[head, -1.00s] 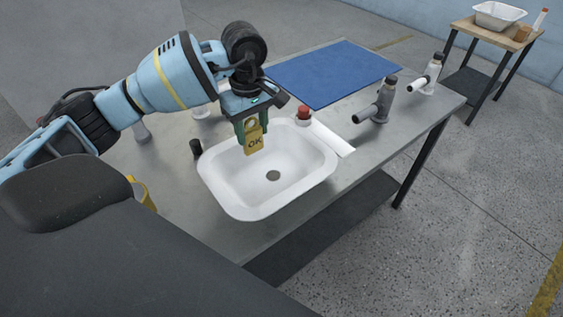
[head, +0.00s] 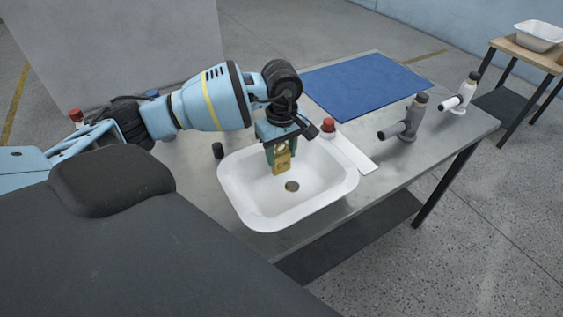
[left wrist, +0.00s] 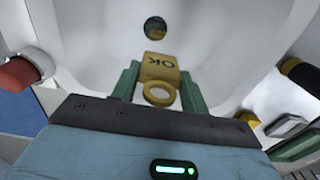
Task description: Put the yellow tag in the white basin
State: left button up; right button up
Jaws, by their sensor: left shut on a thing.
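The yellow tag (head: 282,164), marked OK and with a ring at its top, hangs from my left gripper (head: 280,150). In the left wrist view the tag (left wrist: 160,68) sits between the green fingers of my left gripper (left wrist: 160,92), which is shut on it by its ring end. The white basin (head: 245,200) stands on the metal table. The tag is over the inside of the basin, near its back wall, with the drain hole (head: 292,186) just beyond its lower end. I cannot tell whether the tag touches the basin. My right gripper is not in view.
A red-capped bottle (head: 328,126) and a white strip (head: 350,156) lie close by the basin's right side. A black-capped item (head: 217,150) is at its left. A blue mat (head: 365,85) and two grey-and-white fittings (head: 408,118) are farther back. Another white basin (head: 540,36) stands on a side table.

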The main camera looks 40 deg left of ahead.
aim_at(282, 154)
pick_arm(q)
jog(key=shift+f, duration=1.9)
jog(key=shift+f, duration=0.15)
jog(key=o, duration=1)
jog(key=shift+c, duration=0.2)
jog(key=shift+r, duration=0.3)
notch_tip(282, 154, up, 12)
jog(key=shift+f, duration=0.1)
